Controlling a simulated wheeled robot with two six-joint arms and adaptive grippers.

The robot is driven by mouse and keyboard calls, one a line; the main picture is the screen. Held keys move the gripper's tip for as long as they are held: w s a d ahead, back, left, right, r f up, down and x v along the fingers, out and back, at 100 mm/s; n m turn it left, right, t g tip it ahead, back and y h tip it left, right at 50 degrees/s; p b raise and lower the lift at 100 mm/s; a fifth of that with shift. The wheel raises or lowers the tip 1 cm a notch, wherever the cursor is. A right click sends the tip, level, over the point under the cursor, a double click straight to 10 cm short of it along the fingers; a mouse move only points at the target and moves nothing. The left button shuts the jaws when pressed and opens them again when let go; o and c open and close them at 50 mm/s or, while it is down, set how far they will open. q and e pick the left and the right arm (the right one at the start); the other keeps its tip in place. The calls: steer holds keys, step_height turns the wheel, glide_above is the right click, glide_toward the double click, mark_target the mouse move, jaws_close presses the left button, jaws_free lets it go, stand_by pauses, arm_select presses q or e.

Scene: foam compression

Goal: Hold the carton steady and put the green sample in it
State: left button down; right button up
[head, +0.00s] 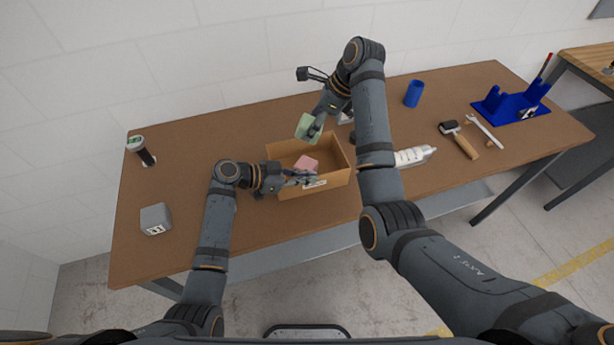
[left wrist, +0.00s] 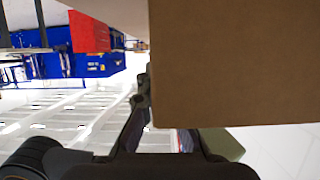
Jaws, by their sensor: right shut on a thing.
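The open brown carton (head: 335,179) stands near the middle of the table, with a pink block (head: 306,163) inside. My right gripper (head: 312,130) is shut on the green sample (head: 305,124) and holds it above the carton's back side. My left gripper (head: 308,178) is at the carton's front wall, its fingers apart around the top edge. In the left wrist view the carton wall (left wrist: 235,65) fills the upper right, close to the fingers (left wrist: 175,135). Whether they touch the wall I cannot tell.
A white bottle (head: 413,156), a roller (head: 459,140), a wrench (head: 487,133) and a blue cup (head: 413,94) lie right of the carton. A blue rack (head: 510,106) stands at the far right. A grey cube (head: 155,218) and a dark-handled tool (head: 141,150) are left.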

steer(key=shift+f, duration=5.75)
steer(key=o, duration=0.9)
steer(key=shift+r, duration=0.1)
steer(key=v, duration=1.2)
arm_select(q)
steer(key=c, duration=1.4)
jaws_free()
steer(key=shift+c, duration=0.2)
